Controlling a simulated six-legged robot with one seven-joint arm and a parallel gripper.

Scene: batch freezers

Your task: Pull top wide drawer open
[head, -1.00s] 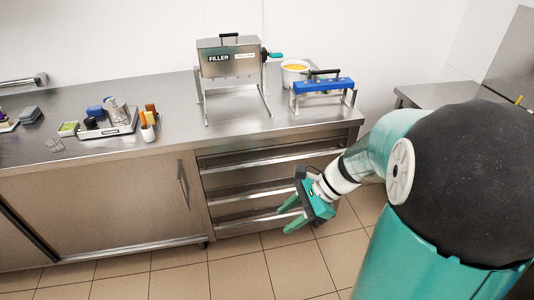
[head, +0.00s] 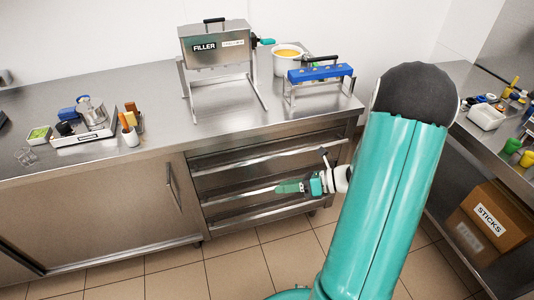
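The top wide drawer (head: 232,163) is the uppermost of the steel drawers under the right part of the counter. It has a long bright horizontal handle edge and looks closed. A middle drawer (head: 228,186) and a lower drawer (head: 250,214) sit below it. My gripper (head: 279,187) is in front of the drawer stack, below the top drawer's handle edge and about level with the middle drawer in the picture. Its green fingers point left and overlap each other, so their gap is hidden. I cannot tell whether they touch the drawer front.
On the counter (head: 160,150) stand a filler machine (head: 215,55), a white pot (head: 290,62) and a blue-topped rack (head: 320,73). A cabinet door (head: 100,215) is left of the drawers. A right side table (head: 500,150) has a sticks box (head: 490,222) beneath. Tiled floor (head: 235,268) is clear in front.

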